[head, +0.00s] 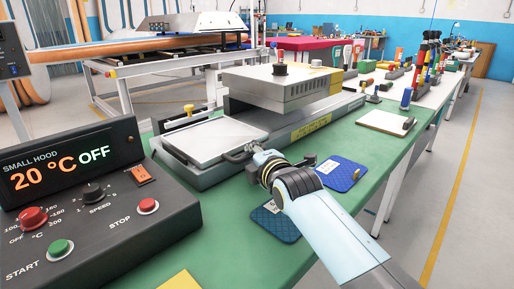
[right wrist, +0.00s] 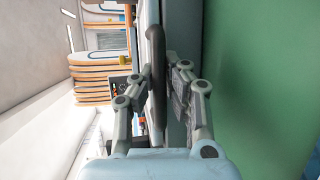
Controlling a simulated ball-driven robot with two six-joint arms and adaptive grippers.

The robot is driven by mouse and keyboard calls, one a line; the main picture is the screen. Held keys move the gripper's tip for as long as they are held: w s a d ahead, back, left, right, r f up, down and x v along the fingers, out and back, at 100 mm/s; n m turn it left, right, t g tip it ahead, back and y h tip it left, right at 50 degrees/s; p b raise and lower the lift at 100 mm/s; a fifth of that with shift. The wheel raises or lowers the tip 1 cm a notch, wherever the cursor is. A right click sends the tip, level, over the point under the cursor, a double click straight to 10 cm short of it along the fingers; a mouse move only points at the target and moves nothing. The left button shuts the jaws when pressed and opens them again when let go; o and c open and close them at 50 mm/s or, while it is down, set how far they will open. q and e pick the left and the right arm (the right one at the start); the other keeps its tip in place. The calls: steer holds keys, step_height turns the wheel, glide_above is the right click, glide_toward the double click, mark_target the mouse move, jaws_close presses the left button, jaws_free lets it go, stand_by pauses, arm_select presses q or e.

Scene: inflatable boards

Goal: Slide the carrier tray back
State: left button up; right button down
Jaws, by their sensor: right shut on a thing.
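The carrier tray (head: 212,138) is a flat, pale grey plate at the left end of the long grey machine base (head: 320,123). It stands out to the left of the boxy grey hood (head: 285,82). My right gripper (head: 242,153) is at the tray's near right corner, shut on the tray's handle. In the right wrist view the dark, bar-like handle (right wrist: 155,50) runs between the two fingers of the right gripper (right wrist: 158,92). My arm hides part of the base's near side. My left gripper is not in view.
The control box (head: 90,200) reading "SMALL HOOD 20 °C OFF" stands at the left front. Two blue pads (head: 276,222) (head: 338,173) lie near my right arm on the green table (head: 225,225). A pale board (head: 386,122) and several tools are farther right.

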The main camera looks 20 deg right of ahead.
steer(key=shift+a, duration=0.1)
steer(key=c, duration=1.3)
jaws_free()
steer(key=shift+s+a, duration=0.15)
steer(key=shift+a, duration=0.05)
steer(key=shift+c, duration=0.2)
steer(key=shift+d, duration=0.1)
steer(key=s, duration=0.4)
steer(key=s+r, duration=0.1)
steer(key=s, duration=0.2)
steer(key=s+r, duration=0.1)
steer(key=s, duration=0.3)
steer(key=shift+s+r, duration=0.15)
steer(key=shift+s, duration=0.2)
